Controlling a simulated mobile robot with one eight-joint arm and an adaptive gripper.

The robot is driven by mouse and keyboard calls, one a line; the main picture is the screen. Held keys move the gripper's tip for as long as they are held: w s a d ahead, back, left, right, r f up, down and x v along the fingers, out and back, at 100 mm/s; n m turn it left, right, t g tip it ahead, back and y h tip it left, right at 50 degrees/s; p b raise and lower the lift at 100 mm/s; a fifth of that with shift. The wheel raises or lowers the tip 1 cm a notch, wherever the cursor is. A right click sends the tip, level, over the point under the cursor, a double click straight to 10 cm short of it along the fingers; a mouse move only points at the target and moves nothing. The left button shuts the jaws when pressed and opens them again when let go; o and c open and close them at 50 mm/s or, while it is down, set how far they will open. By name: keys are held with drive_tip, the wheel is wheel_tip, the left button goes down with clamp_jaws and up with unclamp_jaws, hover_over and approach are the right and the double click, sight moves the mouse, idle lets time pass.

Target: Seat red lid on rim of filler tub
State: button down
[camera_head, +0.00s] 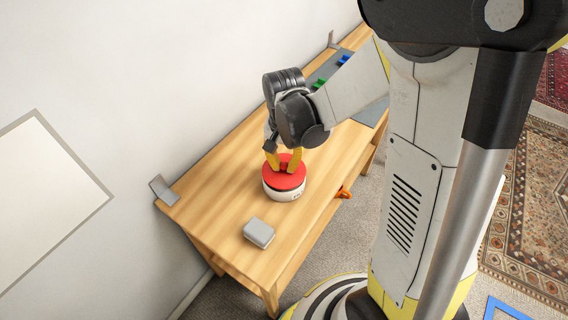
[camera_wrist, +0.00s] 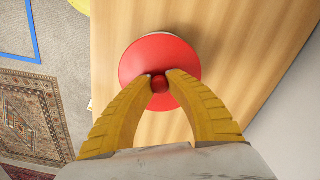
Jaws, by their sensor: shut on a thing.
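The red lid (camera_head: 284,176) is round and lies over the top of the white filler tub (camera_head: 288,194) on the wooden table. My gripper (camera_head: 284,165) is above the lid with its yellow fingers pointing down. In the wrist view my gripper (camera_wrist: 160,84) is shut on the lid's small red knob, and the red lid (camera_wrist: 160,56) covers nearly all of the tub. I cannot tell whether the lid touches the rim all round.
A small grey box (camera_head: 258,232) stands on the wooden table (camera_head: 215,205) in front of the tub. An orange thing (camera_head: 344,192) is at the table's right edge. A grey mat (camera_head: 372,108) with blue and green pieces lies farther back. The wall runs along the left.

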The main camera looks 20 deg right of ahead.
drive_tip(key=shift+f+b, duration=0.75)
drive_tip(key=shift+f, duration=0.1)
idle(1.5)
drive_tip(key=c, duration=1.3)
unclamp_jaws()
drive_tip(key=shift+r, duration=0.15)
wheel_tip(320, 180, up, 12)
drive_tip(key=shift+f, duration=0.1)
drive_tip(key=s+r+n+t, duration=0.1)
drive_tip(key=s+n+t, duration=0.1)
drive_tip(key=s, duration=0.1)
drive_tip(key=s+r+n+t, duration=0.2)
drive_tip(key=s, duration=0.1)
drive_tip(key=s+r+n+t, duration=0.1)
drive_tip(key=s+n+t, duration=0.1)
drive_tip(key=s+t, duration=0.1)
drive_tip(key=shift+s+r, duration=0.35)
drive_tip(key=shift+s, duration=0.15)
